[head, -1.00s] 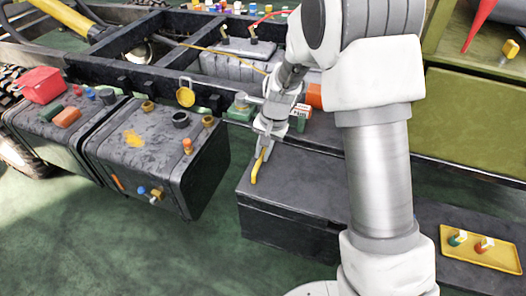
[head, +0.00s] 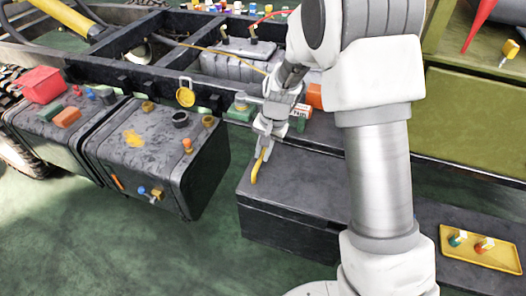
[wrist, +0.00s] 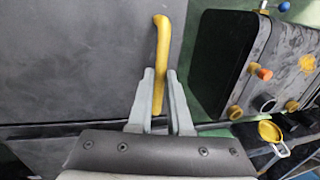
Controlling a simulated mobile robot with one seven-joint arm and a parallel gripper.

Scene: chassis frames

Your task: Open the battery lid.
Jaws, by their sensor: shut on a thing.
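The battery lid (head: 305,182) is the dark grey top of the box (head: 290,232) at the middle of the head view. It looks flat and closed on the box. A yellow handle (head: 258,168) stands at the lid's left edge; it also shows in the wrist view (wrist: 162,45). My gripper (head: 264,147) is above the left end of the lid. In the wrist view my gripper (wrist: 161,75) has its two fingers on either side of the handle, shut on it. The lid's far edge is partly hidden behind my arm.
A black tank (head: 155,160) with caps and valves stands left of the box, across a gap. A yellow tray (head: 480,248) with small valves lies at the right. Small items, including an orange block (head: 315,95), sit behind the lid. Green floor is clear in front.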

